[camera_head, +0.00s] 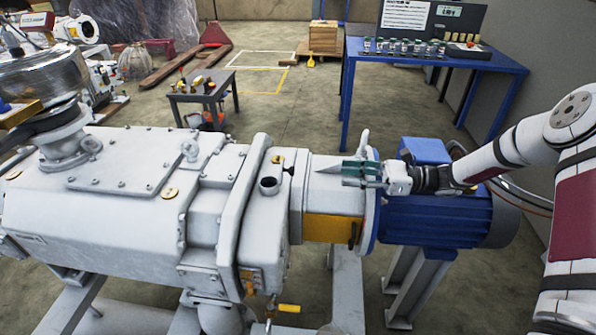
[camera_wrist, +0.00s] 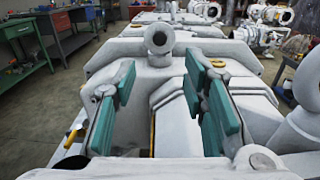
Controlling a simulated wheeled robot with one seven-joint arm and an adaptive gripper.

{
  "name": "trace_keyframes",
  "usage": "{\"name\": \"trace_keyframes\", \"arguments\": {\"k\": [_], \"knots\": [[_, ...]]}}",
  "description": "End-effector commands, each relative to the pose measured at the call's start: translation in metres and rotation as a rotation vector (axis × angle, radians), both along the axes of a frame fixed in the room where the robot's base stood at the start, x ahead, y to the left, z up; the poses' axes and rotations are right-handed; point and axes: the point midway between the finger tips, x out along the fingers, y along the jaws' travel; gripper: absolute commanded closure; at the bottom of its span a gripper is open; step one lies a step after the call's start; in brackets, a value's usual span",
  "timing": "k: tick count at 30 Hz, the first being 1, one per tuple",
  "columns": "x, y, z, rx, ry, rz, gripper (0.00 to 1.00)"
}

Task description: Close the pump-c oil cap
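On the large pale grey pump (camera_head: 130,190), a short upright filler neck (camera_head: 268,186) shows a dark round top in the head view. I cannot tell whether this is an open mouth or a cap. A small brass disc (camera_head: 277,160) lies just behind it. My gripper (camera_head: 345,171) is to the right of the neck, over the pump's right end, with its teal fingers pointing left. In the wrist view my gripper (camera_wrist: 163,110) has its pads wide apart with nothing held between them. A dark rounded shape (camera_wrist: 70,163) shows at the lower left there; I cannot identify it.
A lifting eye (camera_wrist: 158,38) stands ahead of my gripper in the wrist view. A blue motor (camera_head: 440,215) joins the pump's right end. A blue table (camera_head: 440,60) with several small jars stands behind, and a small grey table (camera_head: 205,92) is further left.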

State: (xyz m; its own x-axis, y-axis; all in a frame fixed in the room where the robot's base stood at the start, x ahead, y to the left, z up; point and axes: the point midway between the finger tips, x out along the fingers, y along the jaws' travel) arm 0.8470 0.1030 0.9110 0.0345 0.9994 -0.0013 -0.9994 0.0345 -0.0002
Motion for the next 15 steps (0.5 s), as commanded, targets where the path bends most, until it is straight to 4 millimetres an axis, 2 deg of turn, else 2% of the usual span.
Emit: {"name": "trace_keyframes", "arguments": {"k": [5, 15], "knots": [[0.0, 0.02, 0.001, 0.006, 0.002, 0.002, 0.61], [0.001, 0.086, 0.0, 0.003, 0.002, 0.005, 0.61]]}}
